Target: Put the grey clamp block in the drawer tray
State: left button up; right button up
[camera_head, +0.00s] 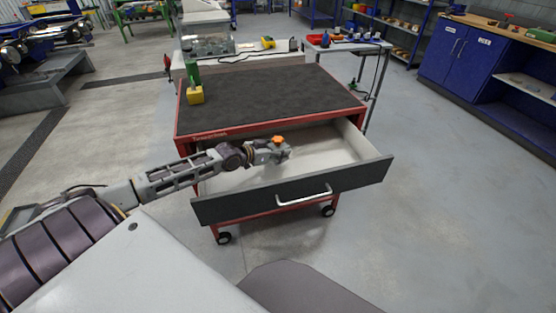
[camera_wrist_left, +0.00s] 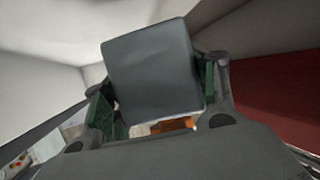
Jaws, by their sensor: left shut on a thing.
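My left gripper (camera_head: 279,154) is shut on the grey clamp block (camera_wrist_left: 150,68). The block sits between its green-padded fingers in the left wrist view. An orange part (camera_head: 278,139) shows at the gripper in the head view, and orange also shows below the block in the wrist view (camera_wrist_left: 176,124). The gripper and block are over the open drawer tray (camera_head: 335,147), which has a pale inside and a dark front. I cannot tell the exact height above the drawer floor. My right gripper is not in view.
The red cart's dark top (camera_head: 275,98) is mostly clear. A yellow block with a green post (camera_head: 195,94) stands at its left edge. The drawer front (camera_head: 300,193) with a silver handle rises nearest me. The drawer's right part is empty.

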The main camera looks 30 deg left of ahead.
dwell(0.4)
pick_arm(q)
jog(key=shift+f, duration=0.85)
jog(key=shift+f+b, duration=0.4)
jog(key=shift+f, duration=0.75)
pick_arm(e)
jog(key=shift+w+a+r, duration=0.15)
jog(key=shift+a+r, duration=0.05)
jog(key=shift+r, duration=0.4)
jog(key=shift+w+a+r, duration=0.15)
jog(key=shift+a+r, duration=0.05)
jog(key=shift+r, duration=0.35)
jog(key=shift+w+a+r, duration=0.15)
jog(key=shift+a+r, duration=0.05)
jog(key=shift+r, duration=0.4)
pick_arm(q)
jog(key=shift+f, duration=0.1)
jog(key=o, duration=1.4)
jog(key=shift+f, duration=0.1)
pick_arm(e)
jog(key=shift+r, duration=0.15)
pick_arm(q)
jog(key=shift+s, duration=0.15)
